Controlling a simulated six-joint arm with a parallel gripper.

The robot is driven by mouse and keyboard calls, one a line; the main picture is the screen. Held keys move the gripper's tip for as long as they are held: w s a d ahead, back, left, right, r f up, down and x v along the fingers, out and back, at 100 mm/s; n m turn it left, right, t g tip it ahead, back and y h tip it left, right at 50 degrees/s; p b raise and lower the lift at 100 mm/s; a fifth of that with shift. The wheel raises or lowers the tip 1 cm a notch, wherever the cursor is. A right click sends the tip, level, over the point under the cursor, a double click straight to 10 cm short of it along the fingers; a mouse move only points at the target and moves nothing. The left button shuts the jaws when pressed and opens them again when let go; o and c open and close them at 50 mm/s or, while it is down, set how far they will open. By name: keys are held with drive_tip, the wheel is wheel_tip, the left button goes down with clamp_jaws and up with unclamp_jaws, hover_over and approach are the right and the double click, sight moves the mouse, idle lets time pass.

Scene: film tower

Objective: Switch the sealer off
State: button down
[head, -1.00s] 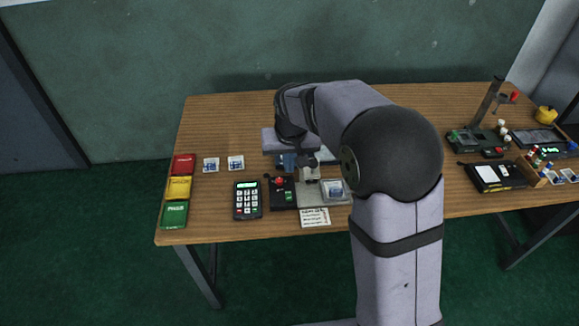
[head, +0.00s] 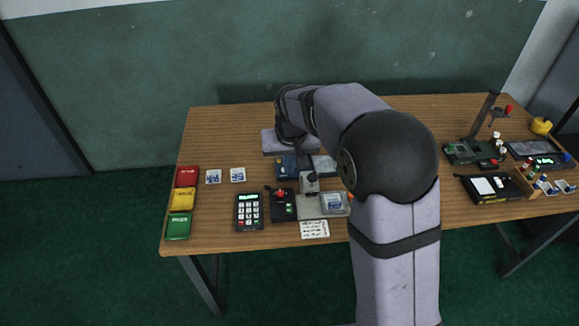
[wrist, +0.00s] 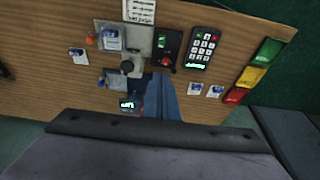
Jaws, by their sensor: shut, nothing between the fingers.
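The sealer's black control box (head: 283,205) stands near the front of the table, right of the keypad. It has a red knob (head: 280,194) on top and a green switch (head: 289,209). In the wrist view, the box (wrist: 178,50) has the green switch (wrist: 165,41), which looks lit, and the red knob (wrist: 165,62). A grey press with a round dark head (wrist: 127,67) stands beside it. My gripper (wrist: 163,76) is shut and empty, its blue fingers pointing toward the box from behind, apparently not touching it. My arm hides part of the area to the right.
A keypad (head: 248,211) with a lit display is left of the box. Red, yellow and green trays (head: 178,226) line the left edge. Two small cards (head: 237,174) lie behind the keypad. A paper note (head: 314,229) lies in front. The left back of the table is clear.

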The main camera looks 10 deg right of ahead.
drive_tip(key=w+b+v, duration=0.1)
drive_tip(key=v, duration=0.8)
drive_tip(key=shift+r+b, duration=0.4)
drive_tip(key=shift+r, duration=0.05)
